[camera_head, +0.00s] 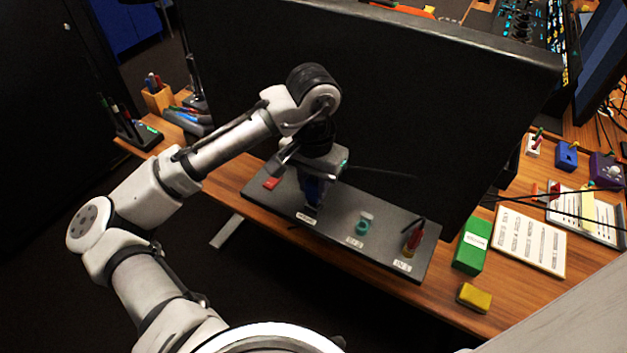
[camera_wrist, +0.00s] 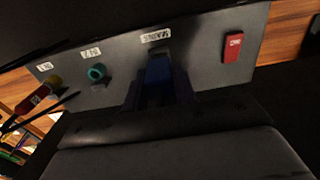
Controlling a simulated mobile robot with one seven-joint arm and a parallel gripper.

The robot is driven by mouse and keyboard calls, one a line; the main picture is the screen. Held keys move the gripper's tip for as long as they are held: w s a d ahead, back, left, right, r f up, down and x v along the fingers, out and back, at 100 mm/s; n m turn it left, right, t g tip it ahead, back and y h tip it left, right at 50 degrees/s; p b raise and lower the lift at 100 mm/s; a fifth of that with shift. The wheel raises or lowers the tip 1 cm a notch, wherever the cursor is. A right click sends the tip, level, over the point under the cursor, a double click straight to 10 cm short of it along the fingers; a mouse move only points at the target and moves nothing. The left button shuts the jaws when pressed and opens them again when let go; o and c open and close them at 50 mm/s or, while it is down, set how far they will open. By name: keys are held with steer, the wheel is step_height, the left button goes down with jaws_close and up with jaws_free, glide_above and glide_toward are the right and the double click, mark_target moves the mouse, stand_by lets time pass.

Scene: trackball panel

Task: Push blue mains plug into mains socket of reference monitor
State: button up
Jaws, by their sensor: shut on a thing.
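The blue mains plug (camera_wrist: 158,72) is between the fingers of my gripper (camera_wrist: 158,90), which is shut on it. In the head view my gripper (camera_head: 314,190) points down at the panel, with the blue plug (camera_head: 312,192) partly hidden below the wrist. The grey connector panel (camera_head: 335,222) lies in front of the big dark monitor (camera_head: 400,100). The plug is at the MAINS label (camera_wrist: 155,36). The mains socket itself is hidden by the plug and fingers, so I cannot tell how deep the plug sits.
A teal ring connector (camera_head: 362,225) and a red-and-yellow plug (camera_head: 413,240) stand on the panel right of my gripper. A red switch (camera_head: 271,183) is at its left end. A green box (camera_head: 472,245), a yellow block (camera_head: 474,298) and a paper sheet (camera_head: 528,240) lie further right.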

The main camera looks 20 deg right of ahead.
steer(key=shift+f+b, duration=0.55)
steer(key=shift+f, duration=0.35)
steer(key=o, duration=0.9)
steer(key=shift+o, duration=0.2)
step_height(320, 180, up, 14)
steer(key=shift+f+b, duration=0.1)
steer(key=shift+b, duration=0.4)
steer(key=shift+s, duration=0.1)
